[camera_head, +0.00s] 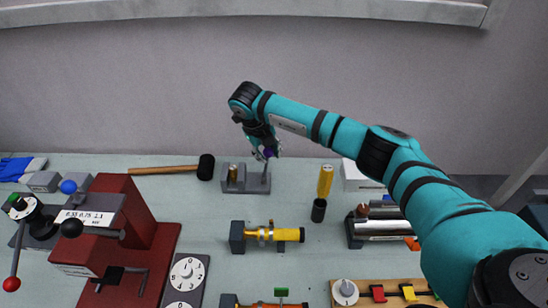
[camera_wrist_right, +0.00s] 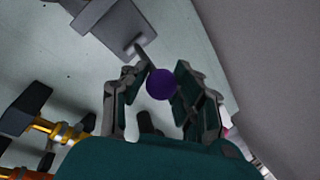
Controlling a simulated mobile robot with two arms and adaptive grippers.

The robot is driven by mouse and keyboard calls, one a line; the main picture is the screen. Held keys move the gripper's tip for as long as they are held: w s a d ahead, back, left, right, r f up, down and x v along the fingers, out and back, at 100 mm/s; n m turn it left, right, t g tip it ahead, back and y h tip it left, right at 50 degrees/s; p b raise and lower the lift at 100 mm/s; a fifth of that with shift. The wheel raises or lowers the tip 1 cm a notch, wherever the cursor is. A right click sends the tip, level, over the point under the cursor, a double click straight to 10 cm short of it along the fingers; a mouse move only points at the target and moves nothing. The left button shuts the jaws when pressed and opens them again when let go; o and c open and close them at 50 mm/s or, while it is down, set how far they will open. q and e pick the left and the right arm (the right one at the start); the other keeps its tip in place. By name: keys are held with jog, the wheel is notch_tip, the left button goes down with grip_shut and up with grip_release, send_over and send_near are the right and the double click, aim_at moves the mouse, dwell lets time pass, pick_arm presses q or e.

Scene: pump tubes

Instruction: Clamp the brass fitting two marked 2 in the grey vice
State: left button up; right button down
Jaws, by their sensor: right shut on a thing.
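The grey vice (camera_head: 250,187) stands near the back of the table; part of it also shows at the top of the right wrist view (camera_wrist_right: 105,22). A small brass fitting (camera_head: 233,172) stands upright at its left side; I cannot read a mark on it. A thin lever (camera_head: 265,172) rises at the vice's right end and carries a purple ball knob (camera_wrist_right: 161,86). My right gripper (camera_head: 266,152) is above that end, its two fingers closed around the purple knob. My left gripper is not in view.
A hammer (camera_head: 206,167) lies left of the vice. A yellow screwdriver (camera_head: 325,182) is to its right. A yellow pump tube (camera_head: 285,234) lies in front. A red press (camera_head: 128,220) stands at the left. Table between vice and pump tube is clear.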

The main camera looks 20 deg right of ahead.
jog(key=shift+w+a+r+h+b, duration=0.1)
jog(key=shift+w+h+b, duration=0.1)
jog(key=shift+h+b, duration=0.1)
dwell(0.4)
jog(key=c, duration=1)
grip_release()
jog(key=shift+a, duration=0.1)
jog(key=shift+a+r, duration=0.15)
jog(key=shift+r, duration=0.15)
jog(key=v, duration=1.1)
jog(key=shift+w+r, duration=0.15)
jog(key=shift+r, duration=0.05)
